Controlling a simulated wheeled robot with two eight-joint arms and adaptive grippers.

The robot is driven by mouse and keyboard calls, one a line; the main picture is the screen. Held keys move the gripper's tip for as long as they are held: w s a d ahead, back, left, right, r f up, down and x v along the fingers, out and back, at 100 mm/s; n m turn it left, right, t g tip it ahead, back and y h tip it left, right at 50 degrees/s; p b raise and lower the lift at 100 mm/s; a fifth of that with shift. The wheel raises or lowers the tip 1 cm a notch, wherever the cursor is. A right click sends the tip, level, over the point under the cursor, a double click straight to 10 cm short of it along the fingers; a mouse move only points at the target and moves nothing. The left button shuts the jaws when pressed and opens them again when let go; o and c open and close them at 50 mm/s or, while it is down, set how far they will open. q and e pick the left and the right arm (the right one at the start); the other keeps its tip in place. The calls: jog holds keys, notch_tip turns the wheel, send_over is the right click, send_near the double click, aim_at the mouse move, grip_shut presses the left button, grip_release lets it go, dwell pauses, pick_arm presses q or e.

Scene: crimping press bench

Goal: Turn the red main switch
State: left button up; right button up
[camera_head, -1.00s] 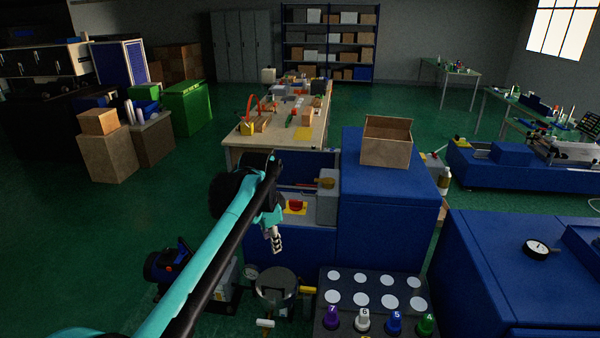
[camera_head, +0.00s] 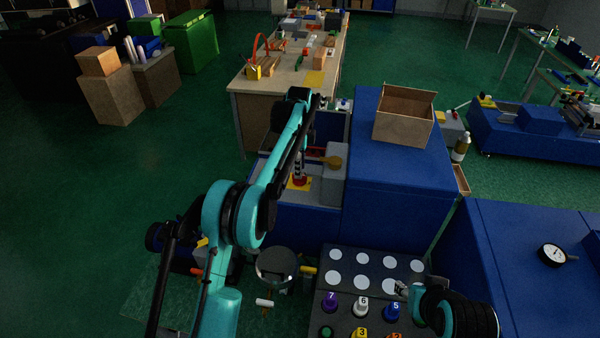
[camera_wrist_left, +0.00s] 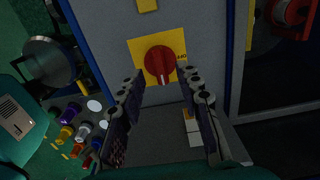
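The red main switch (camera_wrist_left: 158,62) is a round knob with a pale pointer mark, on a yellow plate (camera_wrist_left: 136,48) on a grey panel. In the head view the red switch (camera_head: 301,183) shows partly behind my left gripper (camera_head: 298,167). In the left wrist view my left gripper (camera_wrist_left: 160,98) is open, with its two fingers apart on either side below the knob and nothing between them. I cannot tell whether a finger touches the knob. My right gripper (camera_head: 401,290) is at the lower right of the head view, over the knob board; its fingers are too small to read.
A blue cabinet (camera_head: 398,180) with an open cardboard box (camera_head: 404,115) on top stands right of the switch. A dark board (camera_head: 345,262) with white discs and numbered knobs lies in front. A wooden workbench (camera_head: 258,82) stands behind. Green floor is clear at left.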

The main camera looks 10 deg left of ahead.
pick_arm(q)
notch_tip(320, 180, down, 2)
jog(key=shift+w+f, duration=0.1)
jog(key=shift+f, duration=0.45)
grip_shut()
